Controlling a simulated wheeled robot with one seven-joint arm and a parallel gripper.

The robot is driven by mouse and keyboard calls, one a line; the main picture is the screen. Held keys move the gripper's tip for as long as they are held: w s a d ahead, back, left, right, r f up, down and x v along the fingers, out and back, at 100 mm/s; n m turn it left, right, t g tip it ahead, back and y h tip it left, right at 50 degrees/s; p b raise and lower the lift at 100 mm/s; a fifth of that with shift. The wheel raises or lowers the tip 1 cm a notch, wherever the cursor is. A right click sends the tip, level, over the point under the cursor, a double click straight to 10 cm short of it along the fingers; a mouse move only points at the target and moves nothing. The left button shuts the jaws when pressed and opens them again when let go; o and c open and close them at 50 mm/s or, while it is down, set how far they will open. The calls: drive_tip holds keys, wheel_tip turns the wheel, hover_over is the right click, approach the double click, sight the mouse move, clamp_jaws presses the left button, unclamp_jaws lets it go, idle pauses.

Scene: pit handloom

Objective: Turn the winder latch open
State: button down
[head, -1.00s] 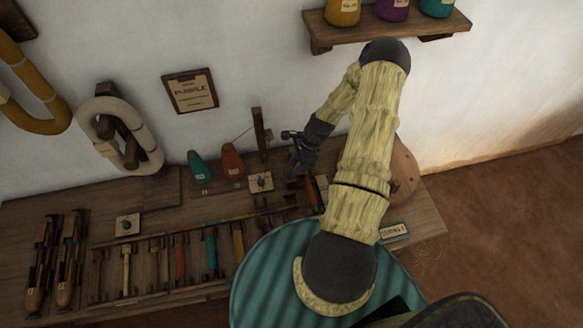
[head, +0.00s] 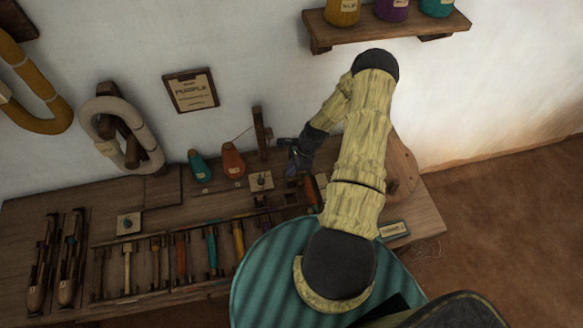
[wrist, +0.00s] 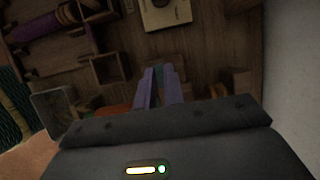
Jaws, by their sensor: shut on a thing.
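My gripper (head: 293,158) is low over the back of the wooden bench, right of the upright wooden post. In the wrist view its two purple-grey fingers (wrist: 161,88) are close together and point down at the bench. They are shut on a small part, which I take to be the winder latch. The fingers mostly hide it, so its shape and angle cannot be told. A round wooden wheel (head: 402,172), perhaps of the winder, stands to the right, partly behind my arm.
A knob plate (head: 261,181) lies just left of my gripper, with orange (head: 232,160) and teal (head: 200,167) cones beyond. The wooden post (head: 262,132) stands close by. Racked tools (head: 181,257) fill the bench front. A shelf (head: 390,32) of jars hangs above my arm.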

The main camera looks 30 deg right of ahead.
drive_tip(key=shift+w+n+b, duration=0.15)
drive_tip(key=shift+n+b, duration=0.2)
drive_tip(key=shift+n, duration=0.05)
drive_tip(key=n+g+b, duration=0.1)
drive_tip(key=n+b, duration=0.1)
drive_tip(key=n, duration=0.1)
drive_tip(key=shift+w+f+n+g, duration=0.1)
drive_tip(key=shift+n+g, duration=0.2)
drive_tip(key=n+g+b, duration=0.1)
drive_tip(key=n, duration=0.2)
drive_tip(key=n+g+h+b, duration=0.1)
drive_tip(key=n+b, duration=0.1)
drive_tip(key=n, duration=0.1)
drive_tip(key=shift+w+a, duration=0.1)
drive_tip(key=shift+w, duration=0.1)
drive_tip(key=n+g+b, duration=0.1)
drive_tip(key=n, duration=0.3)
drive_tip(key=shift+h, duration=0.4)
drive_tip(key=shift+w+a+r+n+g+h+b, duration=0.1)
drive_tip(key=shift+n+g+h+b, duration=0.2)
drive_tip(key=shift+n, duration=0.6)
drive_tip(key=shift+r+n+g+h+b, duration=0.1)
drive_tip(key=shift+n+h+b, duration=0.3)
drive_tip(key=shift+n, duration=0.5)
drive_tip(key=c, duration=1.5)
unclamp_jaws()
